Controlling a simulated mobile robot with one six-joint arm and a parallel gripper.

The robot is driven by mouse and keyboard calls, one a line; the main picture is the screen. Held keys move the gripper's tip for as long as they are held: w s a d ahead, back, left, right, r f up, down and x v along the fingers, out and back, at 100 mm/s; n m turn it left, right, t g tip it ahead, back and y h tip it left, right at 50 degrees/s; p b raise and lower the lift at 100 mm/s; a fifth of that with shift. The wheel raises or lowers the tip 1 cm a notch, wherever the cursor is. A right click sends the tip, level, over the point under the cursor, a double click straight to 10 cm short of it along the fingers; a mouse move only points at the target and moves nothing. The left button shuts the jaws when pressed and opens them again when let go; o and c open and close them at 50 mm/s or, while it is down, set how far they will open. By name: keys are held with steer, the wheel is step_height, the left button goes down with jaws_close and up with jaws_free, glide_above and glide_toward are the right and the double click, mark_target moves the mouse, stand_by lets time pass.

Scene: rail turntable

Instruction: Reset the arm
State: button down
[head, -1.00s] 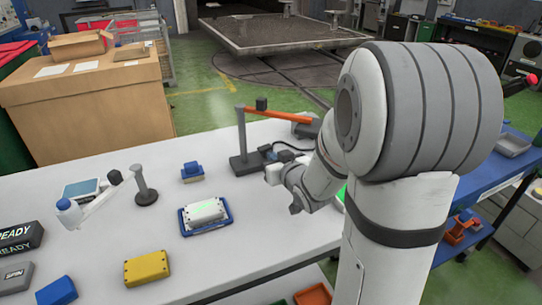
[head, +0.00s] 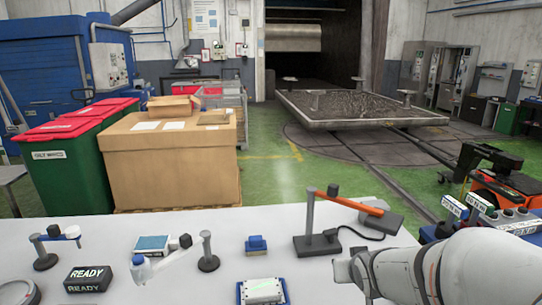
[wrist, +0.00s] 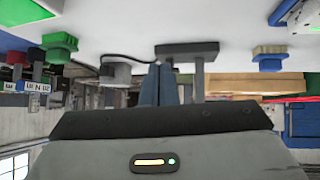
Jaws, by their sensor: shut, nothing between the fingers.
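My gripper (wrist: 158,85) shows in the wrist view as two dark blue-grey fingers side by side, closed together with nothing between them. In the head view my white arm comes in at the lower right, above the right end of the white table (head: 215,238). A stand with an orange bar (head: 355,206) is on the table just behind and left of the arm. The wrist view is upside down and shows the dark base of this stand (wrist: 187,50) beyond the fingertips.
A white case on a blue tray (head: 263,291) and a blue block (head: 256,245) lie left of the arm. A READY sign (head: 88,279) is at the left. Behind the table are a cardboard box (head: 172,165), green bins (head: 72,170) and a turntable platform (head: 360,107).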

steer(key=s+a+r+g+p, duration=0.1)
steer(key=s+a+g, duration=0.1)
steer(key=s, duration=0.6)
steer(key=s+a+r+g+y+p, duration=0.1)
steer(key=s+a+r+g, duration=0.1)
steer(key=s+g, duration=0.3)
steer(key=s+a, duration=0.1)
steer(key=s, duration=0.3)
steer(key=shift+r, duration=0.2)
steer(key=shift+s, duration=0.1)
